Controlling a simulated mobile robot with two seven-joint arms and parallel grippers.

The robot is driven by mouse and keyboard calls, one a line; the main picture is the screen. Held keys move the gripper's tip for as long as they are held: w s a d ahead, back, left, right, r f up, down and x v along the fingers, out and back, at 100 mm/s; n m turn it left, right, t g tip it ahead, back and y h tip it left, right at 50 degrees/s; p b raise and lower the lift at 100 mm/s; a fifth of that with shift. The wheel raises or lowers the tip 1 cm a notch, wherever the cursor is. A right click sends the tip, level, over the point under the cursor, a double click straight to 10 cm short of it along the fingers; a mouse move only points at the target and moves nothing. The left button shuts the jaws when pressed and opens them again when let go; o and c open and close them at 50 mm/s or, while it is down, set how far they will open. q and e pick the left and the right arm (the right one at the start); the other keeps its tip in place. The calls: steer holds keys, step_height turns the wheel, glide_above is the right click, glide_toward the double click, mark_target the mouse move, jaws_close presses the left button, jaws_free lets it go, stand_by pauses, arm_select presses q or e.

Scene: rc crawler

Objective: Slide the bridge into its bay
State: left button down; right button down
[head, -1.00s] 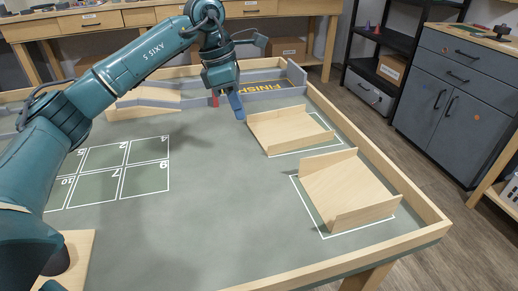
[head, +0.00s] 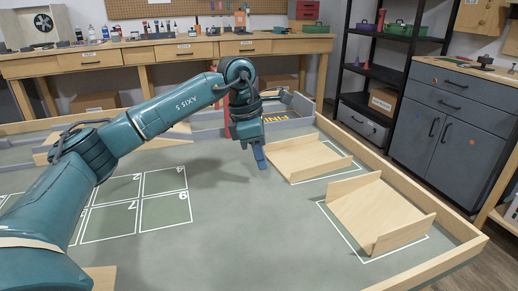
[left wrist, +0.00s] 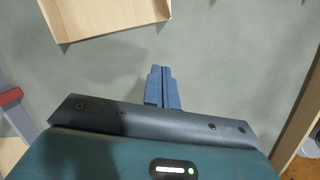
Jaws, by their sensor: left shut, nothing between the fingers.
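Two pale wooden channel-shaped pieces with raised side walls lie on the grey-green board; I cannot tell for sure which is the bridge. The far one (head: 308,158) sits partly over a white outlined bay (head: 330,176), whose lines show along its front and right. The near one (head: 375,212) sits partly over another white outlined bay (head: 392,254). My left gripper (head: 259,158) is shut and empty, pointing down just left of the far piece. In the left wrist view its blue fingers (left wrist: 162,86) are together, apart from a wooden piece (left wrist: 108,14) at the top. My right gripper is not in view.
A wooden border (head: 400,190) rims the board on the right. Numbered white squares (head: 138,202) lie at left, partly behind my arm. A grey-walled finish area (head: 278,112) and a red post (head: 227,125) stand behind my gripper. The board's middle front is clear.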

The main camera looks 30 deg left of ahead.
mark_target(290, 184)
arm_select(q)
steer(key=b+x, duration=0.1)
steer(key=x, duration=0.3)
steer(key=shift+f, duration=0.15)
steer(key=d, duration=0.1)
steer(key=w+d, duration=0.1)
steer(key=d, duration=0.1)
steer(key=shift+w, duration=0.3)
steer(key=shift+w+d, duration=0.2)
steer(key=shift+d, duration=0.05)
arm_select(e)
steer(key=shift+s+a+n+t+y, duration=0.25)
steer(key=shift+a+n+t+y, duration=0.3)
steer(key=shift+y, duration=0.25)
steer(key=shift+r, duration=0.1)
arm_select(q)
steer(key=shift+w+d+p, duration=0.45)
steer(key=shift+d+p, duration=0.15)
steer(key=shift+d, duration=0.25)
steer(key=shift+w+d, duration=0.15)
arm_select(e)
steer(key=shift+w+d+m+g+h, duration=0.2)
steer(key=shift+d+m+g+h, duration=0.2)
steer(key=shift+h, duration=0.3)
